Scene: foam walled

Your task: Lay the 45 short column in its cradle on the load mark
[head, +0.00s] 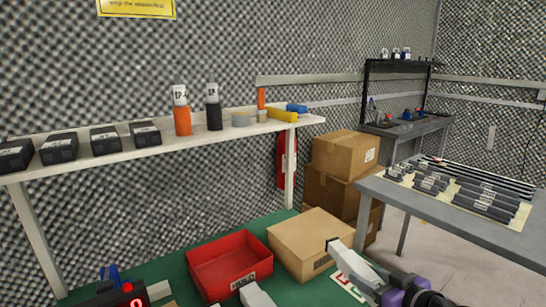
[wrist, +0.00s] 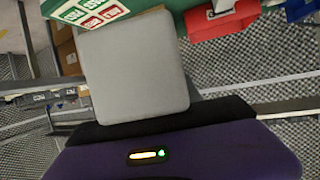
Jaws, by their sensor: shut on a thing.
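My gripper (head: 338,246) is low at the right of the green bench in the head view, its pale finger pointing up and left. It is shut on a dark piece, probably the short column, of which only a little shows at the fingertip; no number on it can be read. In the wrist view the broad grey finger (wrist: 135,65) hides what is held. Cards with green, white and red squares (head: 347,284) lie under the gripper and also show in the wrist view (wrist: 95,12). I cannot make out the cradle or the load mark.
A red bin (head: 230,262) and a cardboard box (head: 310,240) stand on the green bench (head: 185,294). A device with a red display (head: 128,290) is at bottom left. A grey table (head: 400,197) at right holds several dark labelled columns (head: 487,200). A shelf (head: 160,133) runs above.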

